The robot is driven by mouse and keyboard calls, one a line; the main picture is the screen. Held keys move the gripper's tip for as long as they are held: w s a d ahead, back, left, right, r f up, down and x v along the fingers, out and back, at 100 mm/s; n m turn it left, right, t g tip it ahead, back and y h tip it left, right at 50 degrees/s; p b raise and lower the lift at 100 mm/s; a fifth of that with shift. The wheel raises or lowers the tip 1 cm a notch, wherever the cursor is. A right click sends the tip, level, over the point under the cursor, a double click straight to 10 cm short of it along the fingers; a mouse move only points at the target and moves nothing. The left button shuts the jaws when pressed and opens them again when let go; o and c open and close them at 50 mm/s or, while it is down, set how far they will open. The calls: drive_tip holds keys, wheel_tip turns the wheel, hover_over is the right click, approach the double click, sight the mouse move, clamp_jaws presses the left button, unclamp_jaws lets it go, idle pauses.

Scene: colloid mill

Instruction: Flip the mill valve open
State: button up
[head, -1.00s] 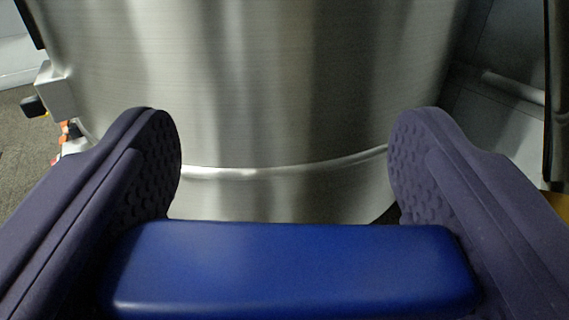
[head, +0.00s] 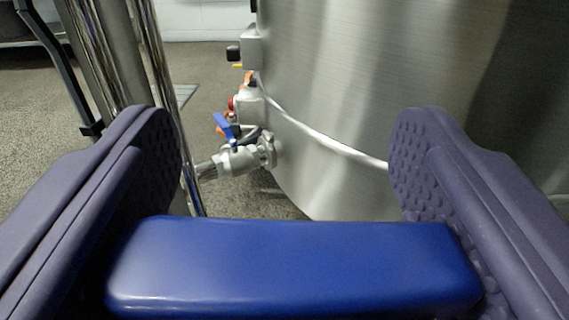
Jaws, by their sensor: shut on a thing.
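A blue bar-shaped handle (head: 290,265) with rounded edges spans the bottom of the view. My gripper (head: 285,165) is shut on it, with one dark purple padded finger at each end of the bar. What the handle joins onto lies below the picture edge and is hidden, so I cannot tell which valve body it belongs to. Farther off, a metal valve (head: 238,158) with a small blue lever (head: 224,125) sits low on the left side of the steel tank, apart from my gripper.
The large brushed-steel tank (head: 390,80) fills the upper right. Shiny upright pipes (head: 110,60) stand at the left. Small fittings with red and orange parts (head: 240,98) stick out from the tank's side. Grey speckled floor (head: 200,75) shows between pipes and tank.

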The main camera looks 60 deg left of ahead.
drive_tip(key=shift+s, duration=0.1)
idle(0.3)
drive_tip(key=o, duration=1.2)
drive_tip(key=shift+o, duration=0.2)
